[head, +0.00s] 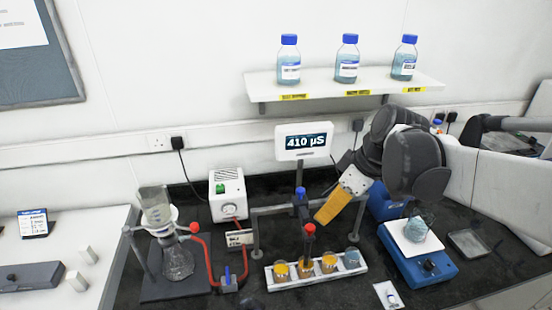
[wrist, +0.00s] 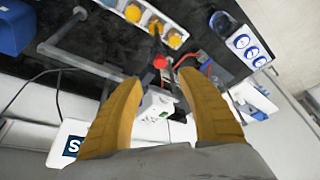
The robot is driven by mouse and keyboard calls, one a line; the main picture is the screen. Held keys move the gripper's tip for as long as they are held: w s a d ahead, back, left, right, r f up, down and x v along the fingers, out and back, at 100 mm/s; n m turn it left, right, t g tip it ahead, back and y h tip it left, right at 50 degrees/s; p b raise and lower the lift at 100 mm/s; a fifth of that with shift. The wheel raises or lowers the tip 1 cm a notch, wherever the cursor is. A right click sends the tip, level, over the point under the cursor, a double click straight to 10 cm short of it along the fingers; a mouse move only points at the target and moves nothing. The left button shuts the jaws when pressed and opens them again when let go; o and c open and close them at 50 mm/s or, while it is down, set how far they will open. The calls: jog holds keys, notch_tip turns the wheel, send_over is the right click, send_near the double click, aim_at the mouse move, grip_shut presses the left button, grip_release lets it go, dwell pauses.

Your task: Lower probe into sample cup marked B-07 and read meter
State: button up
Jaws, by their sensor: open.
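The meter (head: 306,143) on its post reads 410 µS. Below it stands the probe stand (head: 270,209) with a blue knob (head: 301,197) and a red-topped probe (head: 309,232). The probe hangs over or in the second cup from the left; its tip depth cannot be told. The white cup rack (head: 318,281) holds several cups, orange ones (head: 280,270) and a bluish one (head: 351,258) at the right end. No B-07 mark is legible. My gripper (head: 322,220), with yellow fingers, is open and empty beside the probe. In the wrist view the red knob (wrist: 160,62) shows beyond the fingertips (wrist: 160,78), apparently untouched.
Left of the stand are a flask (head: 177,260) with red tubing and a white box (head: 228,194). A blue balance (head: 418,262) with a beaker stands at right. Bottles (head: 347,60) stand on the shelf above. A small card (head: 388,295) lies in front.

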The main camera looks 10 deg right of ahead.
aim_at(311, 228)
jog(key=b+x, duration=0.2)
jog(key=x, duration=0.8)
jog(key=shift+b, duration=0.3)
grip_shut()
